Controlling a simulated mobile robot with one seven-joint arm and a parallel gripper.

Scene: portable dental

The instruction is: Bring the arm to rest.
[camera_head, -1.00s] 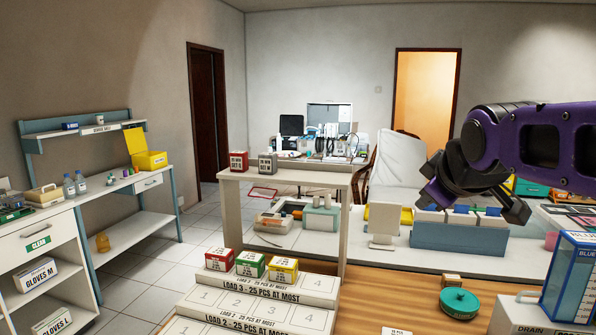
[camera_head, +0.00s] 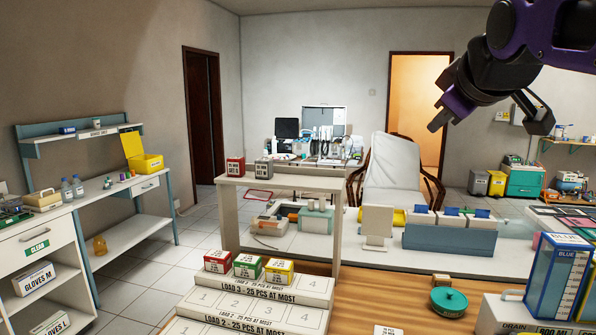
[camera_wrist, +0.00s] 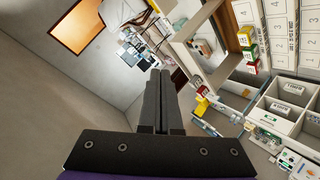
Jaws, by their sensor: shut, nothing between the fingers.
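My gripper (camera_head: 438,121) is in the upper right of the head view, raised in the air well above the wooden counter and pointing down to the left. In the wrist view my gripper (camera_wrist: 158,76) shows two dark fingers pressed together, with nothing between them. It touches nothing. My purple and black arm enters from the top right corner of the head view.
Below are a blue-grey bin row (camera_head: 450,236), a green round lid (camera_head: 448,301) and a blue box (camera_head: 558,276). Several small boxes stand on the load trays (camera_head: 262,305). A white chair (camera_head: 392,172) stands behind. Air around the gripper is clear.

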